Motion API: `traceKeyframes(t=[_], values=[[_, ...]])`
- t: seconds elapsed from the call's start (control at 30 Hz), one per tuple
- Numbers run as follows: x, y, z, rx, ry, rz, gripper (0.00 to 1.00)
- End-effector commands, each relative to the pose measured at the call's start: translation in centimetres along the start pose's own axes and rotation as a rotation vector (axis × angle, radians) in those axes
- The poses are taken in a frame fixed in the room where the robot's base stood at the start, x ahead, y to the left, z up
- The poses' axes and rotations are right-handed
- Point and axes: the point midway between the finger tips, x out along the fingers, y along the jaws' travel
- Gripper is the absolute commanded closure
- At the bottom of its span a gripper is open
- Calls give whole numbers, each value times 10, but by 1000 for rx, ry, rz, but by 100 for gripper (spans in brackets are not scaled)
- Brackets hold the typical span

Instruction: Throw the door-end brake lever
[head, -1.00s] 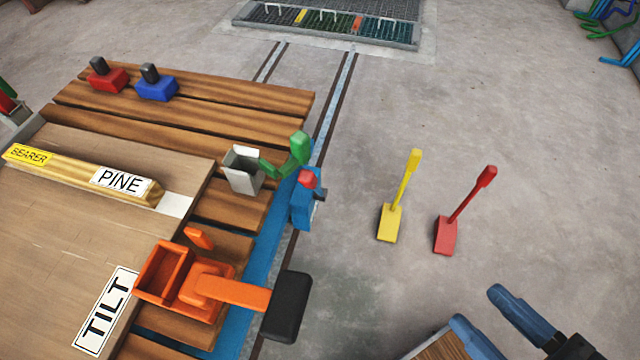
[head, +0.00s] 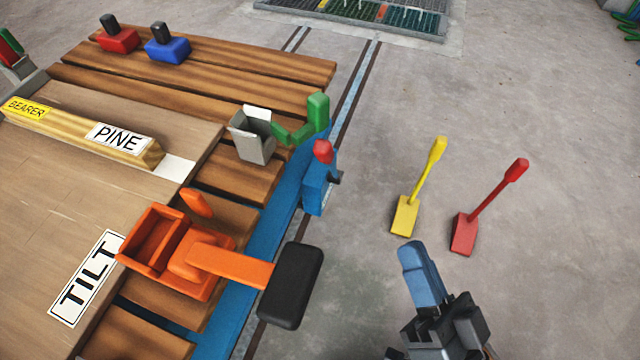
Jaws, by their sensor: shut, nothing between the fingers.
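No lever carries a label naming it the door-end brake, so I cannot tell which it is. An orange lever (head: 228,264) with a black grip (head: 291,286) projects right from an orange housing on the slatted bogie (head: 215,62). A green lever (head: 317,115) stands by a grey bracket on the bogie's right edge. Below it, a blue box (head: 317,190) bears a red knob (head: 323,151). A yellow lever (head: 427,172) and a red lever (head: 490,205) stand tilted on the floor. My gripper (head: 443,335) is shut and empty at the lower right, apart from the levers; its fingertips are indistinct.
A red block (head: 118,40) and a blue block (head: 167,49) with dark handles sit on the far slats. A board bears a PINE strip (head: 118,138) and a TILT label (head: 88,279). Rails (head: 356,98) run to a floor grating (head: 350,10).

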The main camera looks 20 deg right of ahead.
Motion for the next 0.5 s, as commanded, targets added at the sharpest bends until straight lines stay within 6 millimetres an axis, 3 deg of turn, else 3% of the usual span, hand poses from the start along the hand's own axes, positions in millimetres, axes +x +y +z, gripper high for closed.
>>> traceKeyframes(t=[0.03,0.5], values=[[4,4,17,46,43,-7,100],[46,20,122,436,401,71,100]])
